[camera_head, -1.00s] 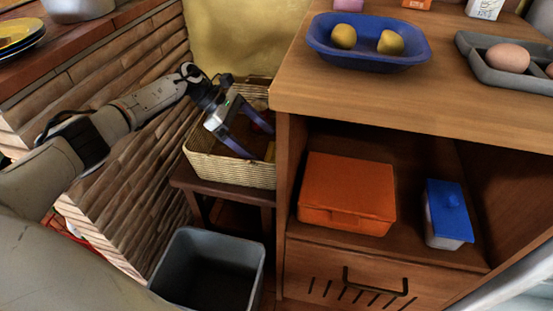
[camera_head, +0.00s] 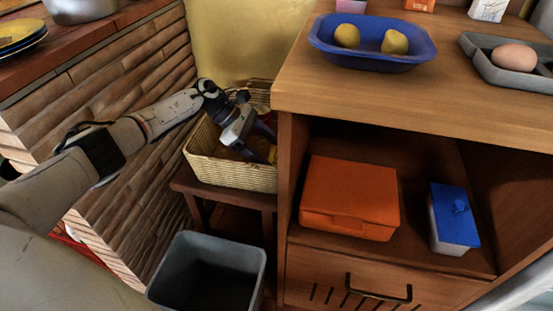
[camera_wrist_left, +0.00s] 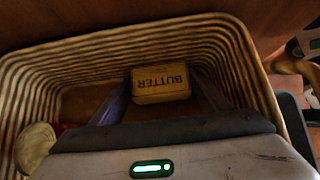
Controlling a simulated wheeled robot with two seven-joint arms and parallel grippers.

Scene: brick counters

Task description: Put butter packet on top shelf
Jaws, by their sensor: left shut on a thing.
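The butter packet (camera_wrist_left: 161,84) is a small yellow box with dark "BUTTER" lettering, upside down in the left wrist view, inside the wicker basket. My left gripper (camera_wrist_left: 162,90) is shut on it, one finger at each side. In the head view my left gripper (camera_head: 262,140) reaches down into the basket (camera_head: 232,173), and a bit of yellow shows at its fingertips. The wooden cabinet (camera_head: 420,106) to the right has a counter top and an open compartment below it. My right gripper is not in view.
A blue tray with two yellow fruits (camera_head: 372,57) and a grey egg tray (camera_head: 505,76) stand on the cabinet top. An orange box (camera_head: 350,197) and a blue-lidded container (camera_head: 453,218) sit in the compartment. A grey bin (camera_head: 208,272) stands below the basket.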

